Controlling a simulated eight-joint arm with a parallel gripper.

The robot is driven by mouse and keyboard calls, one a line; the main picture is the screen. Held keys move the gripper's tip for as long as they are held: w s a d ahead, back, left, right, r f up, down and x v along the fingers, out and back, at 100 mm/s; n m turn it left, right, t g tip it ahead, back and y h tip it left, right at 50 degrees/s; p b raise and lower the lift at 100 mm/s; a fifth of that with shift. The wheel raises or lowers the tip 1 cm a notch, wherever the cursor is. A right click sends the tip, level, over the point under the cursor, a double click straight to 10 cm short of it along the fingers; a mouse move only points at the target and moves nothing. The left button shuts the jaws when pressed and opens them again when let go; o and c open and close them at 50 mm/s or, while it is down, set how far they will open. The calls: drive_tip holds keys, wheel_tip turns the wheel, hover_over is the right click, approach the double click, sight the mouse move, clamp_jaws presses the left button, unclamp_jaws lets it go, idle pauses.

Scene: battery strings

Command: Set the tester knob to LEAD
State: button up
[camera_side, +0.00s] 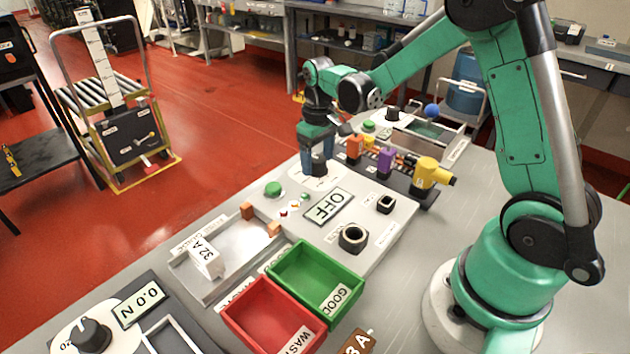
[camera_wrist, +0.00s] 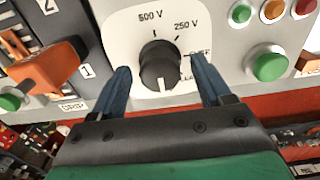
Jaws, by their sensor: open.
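The tester knob (camera_wrist: 160,62) is a dark round dial on a white plate (camera_wrist: 124,22). The plate carries marks for 500 V, 250 V and OFF, and a partly hidden label that seems to read LEAD (camera_wrist: 187,77). A pale pointer line on the knob points down in the wrist view, toward my gripper's palm. My gripper (camera_wrist: 160,66) is open, with one blue finger on each side of the knob and visible gaps between. The tester display (camera_side: 328,206) reads OFF.
A green button (camera_wrist: 268,66) and small coloured lamps (camera_wrist: 272,10) lie right of the knob in the wrist view. An orange lever (camera_wrist: 45,68) is on the left. Green (camera_side: 353,291) and red (camera_side: 228,318) bins stand nearer the side camera.

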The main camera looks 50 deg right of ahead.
drive_tip(key=c, duration=1)
drive_tip(key=n, duration=0.4)
drive_tip(key=shift+n, duration=0.4)
drive_tip(key=shift+c, duration=0.2)
drive_tip(key=shift+n, duration=0.5)
drive_tip(key=n, duration=0.3)
drive_tip(key=o, duration=1)
drive_tip(key=shift+o, duration=0.2)
drive_tip(key=shift+r, duration=1.75)
